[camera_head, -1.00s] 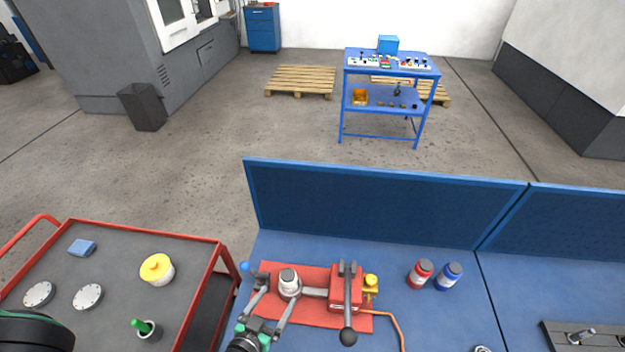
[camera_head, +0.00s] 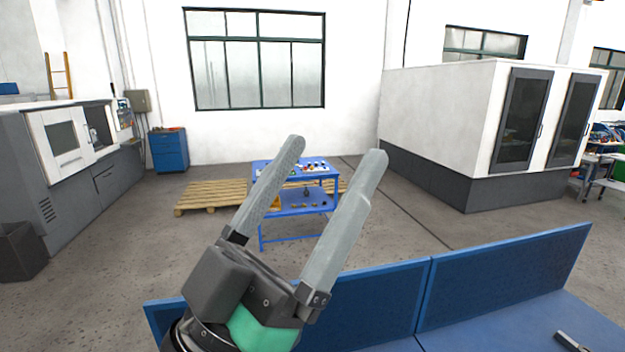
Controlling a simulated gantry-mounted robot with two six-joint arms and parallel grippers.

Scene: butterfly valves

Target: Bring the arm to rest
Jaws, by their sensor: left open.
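My left gripper (camera_head: 322,165) is raised close in front of the head camera, in the lower middle of the view. Its two long grey fingers point up and to the right. They stand apart with nothing between them, so it is open and empty. It is in the air above the blue workbench (camera_head: 490,325) and hides part of the bench panel and the floor behind.
A blue bench panel (camera_head: 510,275) runs along the bench's back edge. Beyond it are a blue cart (camera_head: 295,200), a pallet (camera_head: 205,195), a white machine enclosure (camera_head: 450,120) and a grey machine (camera_head: 65,180). The air around the gripper looks clear.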

